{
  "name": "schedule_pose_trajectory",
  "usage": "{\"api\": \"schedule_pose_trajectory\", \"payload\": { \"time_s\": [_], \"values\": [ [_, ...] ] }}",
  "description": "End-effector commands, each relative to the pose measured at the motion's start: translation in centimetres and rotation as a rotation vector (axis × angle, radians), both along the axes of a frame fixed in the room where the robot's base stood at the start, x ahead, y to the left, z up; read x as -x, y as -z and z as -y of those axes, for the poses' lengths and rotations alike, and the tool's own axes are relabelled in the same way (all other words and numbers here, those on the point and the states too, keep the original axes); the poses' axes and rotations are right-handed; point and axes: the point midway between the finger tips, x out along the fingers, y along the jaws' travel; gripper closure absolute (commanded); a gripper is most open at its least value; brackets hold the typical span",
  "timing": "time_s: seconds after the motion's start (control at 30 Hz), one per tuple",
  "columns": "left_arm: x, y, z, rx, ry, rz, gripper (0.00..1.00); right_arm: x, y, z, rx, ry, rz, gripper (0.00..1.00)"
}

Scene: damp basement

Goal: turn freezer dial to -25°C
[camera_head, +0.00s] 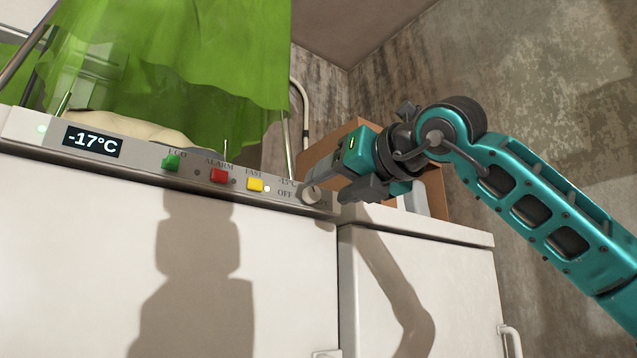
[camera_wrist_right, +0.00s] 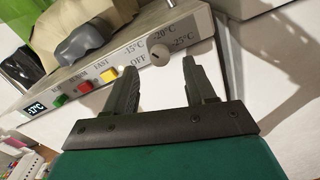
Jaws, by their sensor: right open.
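The freezer dial (camera_head: 309,196) is a small round grey knob at the right end of the white freezer's control strip. In the right wrist view the dial (camera_wrist_right: 160,54) is ringed by the labels OFF, -15°C, -20°C and -25°C; I cannot tell which one it points at. The display (camera_head: 93,141) reads -17°C. My right gripper (camera_head: 327,191) is open and empty, close to the dial. In the right wrist view its fingers (camera_wrist_right: 159,66) stand left and right of the dial, apparently short of it. My left gripper is not in view.
A green ECO button (camera_head: 171,163), a red ALARM button (camera_head: 219,176) and a yellow FAST button (camera_head: 255,185) sit left of the dial. A green curtain (camera_head: 190,60) hangs above. A cardboard box (camera_head: 335,145) stands behind my right gripper.

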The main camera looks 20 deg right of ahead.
Motion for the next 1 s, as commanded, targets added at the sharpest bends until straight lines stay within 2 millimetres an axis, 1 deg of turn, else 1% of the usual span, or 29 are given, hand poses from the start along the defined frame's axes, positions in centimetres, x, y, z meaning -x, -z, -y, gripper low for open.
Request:
{"api": "schedule_pose_trajectory", "payload": {
  "time_s": [0.03, 0.1, 0.2, 0.3, 0.43, 0.67, 1.0],
  "values": [
    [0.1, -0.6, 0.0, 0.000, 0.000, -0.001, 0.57, -1.0, -0.3, -0.3, 0.000, 0.000, -0.003, 0.45],
    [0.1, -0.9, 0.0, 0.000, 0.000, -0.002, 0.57, -2.0, -0.2, -0.7, 0.001, -0.001, -0.002, 0.45],
    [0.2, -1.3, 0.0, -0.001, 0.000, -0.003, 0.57, -3.2, -0.2, -1.1, 0.000, 0.000, -0.001, 0.45],
    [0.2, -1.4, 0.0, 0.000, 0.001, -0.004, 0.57, -3.9, -0.1, -1.3, 0.000, -0.001, 0.000, 0.45],
    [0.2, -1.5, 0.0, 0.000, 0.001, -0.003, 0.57, -4.2, 0.0, -1.5, 0.000, -0.001, 0.000, 0.45],
    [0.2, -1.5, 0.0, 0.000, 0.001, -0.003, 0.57, -4.2, 0.0, -1.4, 0.000, -0.001, 0.000, 0.46],
    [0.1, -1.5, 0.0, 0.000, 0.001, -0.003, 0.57, -4.2, 0.0, -1.4, 0.000, -0.001, 0.000, 0.79]
  ]
}}
